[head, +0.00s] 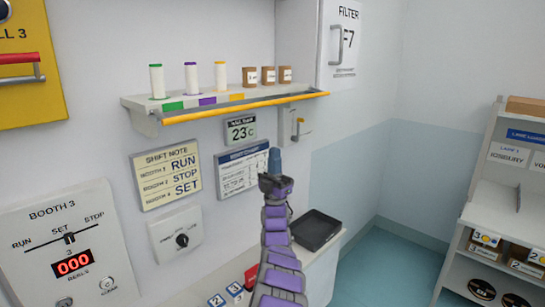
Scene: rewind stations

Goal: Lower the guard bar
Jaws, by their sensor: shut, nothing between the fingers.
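A long yellow bar (247,107), which looks like the guard bar, runs along the front edge of the wall shelf (142,103). It sits about level with the shelf front, below the items on it. My gripper (275,160) is shut and empty at the end of my raised purple arm. In the picture it is below the right part of the bar, with a visible gap between them. How far it is from the wall is hard to tell. A small grey bracket with a lever (298,128) is under the shelf's right end.
Three spools (191,78) and three small brown boxes (268,76) stand on the shelf. A thermometer display (240,130) and notices hang below. A black tray (312,230) lies on the counter. A shelving unit (490,200) stands right; open floor lies between.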

